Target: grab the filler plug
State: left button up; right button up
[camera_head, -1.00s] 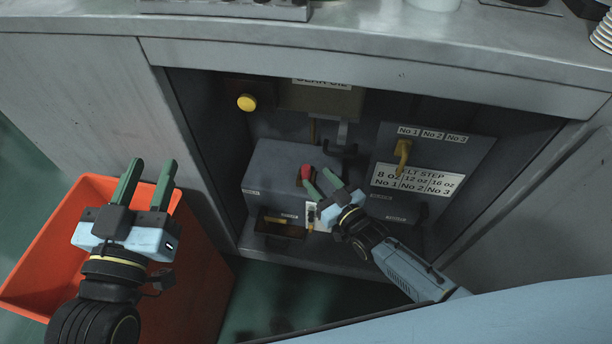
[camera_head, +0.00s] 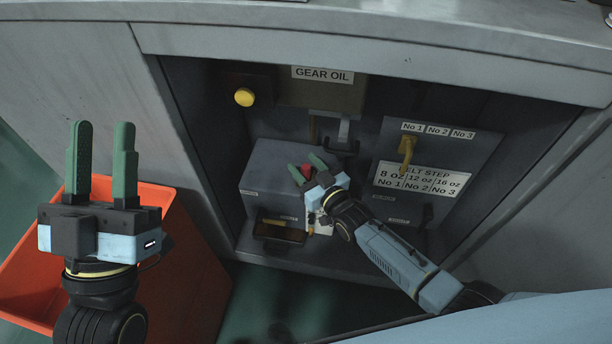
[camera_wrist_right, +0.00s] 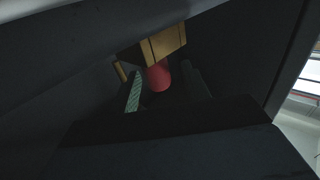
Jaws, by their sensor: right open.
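The red plug (camera_head: 306,170), which I take to be the filler plug, stands on top of the grey gearbox housing (camera_head: 262,178) inside the cabinet. My right gripper (camera_head: 303,162) is open, with its green fingertips to either side of the plug in the head view. In the right wrist view the rounded red plug (camera_wrist_right: 158,77) shows between the two fingers, close to the green left one. I cannot tell if either finger touches it. My left gripper (camera_head: 103,127) is open and empty at the left, outside the cabinet.
The "GEAR OIL" tank (camera_head: 321,95) hangs above the housing. A yellow button (camera_head: 244,97) is at the upper left, and a yellow lever (camera_head: 407,149) on the belt step panel at the right. An orange bin (camera_head: 155,195) stands behind my left gripper. A small tray (camera_head: 279,233) is below.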

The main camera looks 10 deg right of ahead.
grip_shut()
dwell(0.3)
jog(key=shift+r, duration=0.15)
